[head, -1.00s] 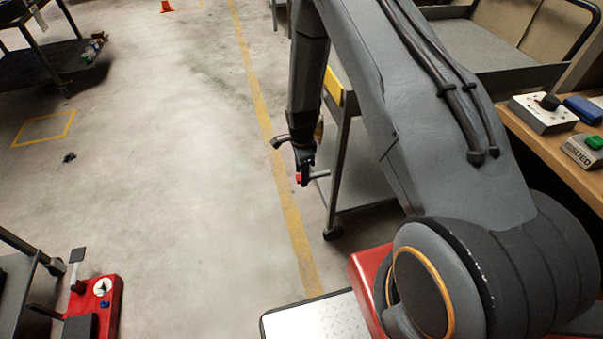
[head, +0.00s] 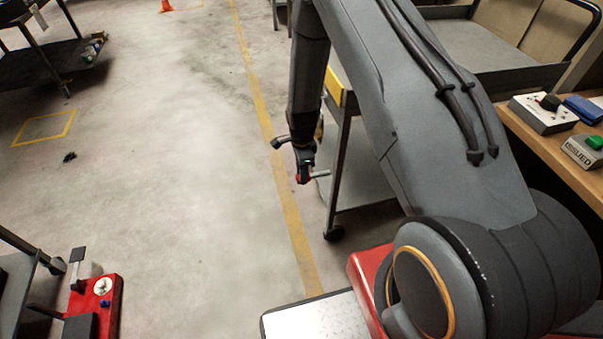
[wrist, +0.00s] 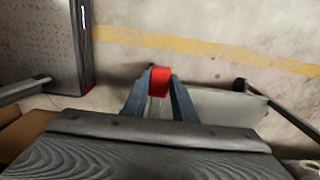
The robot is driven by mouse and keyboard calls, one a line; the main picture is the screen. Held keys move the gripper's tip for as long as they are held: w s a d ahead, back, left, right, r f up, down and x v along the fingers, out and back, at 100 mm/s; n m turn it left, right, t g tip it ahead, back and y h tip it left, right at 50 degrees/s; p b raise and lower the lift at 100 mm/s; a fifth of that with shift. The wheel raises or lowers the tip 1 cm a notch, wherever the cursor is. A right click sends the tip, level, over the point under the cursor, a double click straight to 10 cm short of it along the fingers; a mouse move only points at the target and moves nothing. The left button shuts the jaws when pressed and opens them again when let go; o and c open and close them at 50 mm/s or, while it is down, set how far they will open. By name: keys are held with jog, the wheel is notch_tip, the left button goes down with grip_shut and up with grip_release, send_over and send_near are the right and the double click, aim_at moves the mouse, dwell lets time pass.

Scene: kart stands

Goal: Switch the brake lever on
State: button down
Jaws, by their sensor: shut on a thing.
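The brake lever shows as a red grip (head: 301,179) on a short grey bar (head: 320,173) that reaches right toward the grey cart (head: 340,165). In the wrist view the red grip (wrist: 160,82) sits between the two fingers. My gripper (head: 305,171) points down and is shut on the red grip, beside the cart's left side. It also shows in the wrist view (wrist: 159,90). The lever's pivot and any on/off marking cannot be made out.
A wooden bench (head: 550,150) with a black-knobbed switch box (head: 543,113) and a green-button box (head: 585,151) stands at right. A red unit (head: 104,305) is at lower left. A dark cart (head: 55,62) stands at upper left. The floor between is mostly clear.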

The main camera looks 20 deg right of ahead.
aim_at(314, 174)
jog(key=shift+r, duration=0.25)
jog(key=shift+d+r+p, duration=0.15)
jog(key=shift+d+r, duration=0.1)
jog(key=shift+r, duration=0.2)
jog(key=shift+d+r+p, duration=0.15)
jog(key=shift+d+r, duration=0.05)
jog(key=shift+r, duration=0.25)
jog(key=shift+d+r+p, duration=0.3)
jog(key=shift+d+r, duration=0.3)
jog(key=shift+r, duration=0.35)
jog(key=shift+d+r, duration=1.15)
jog(key=shift+d, duration=0.25)
jog(key=c, duration=1.4)
grip_release()
jog(key=shift+c, duration=0.2)
jog(key=shift+a, duration=0.15)
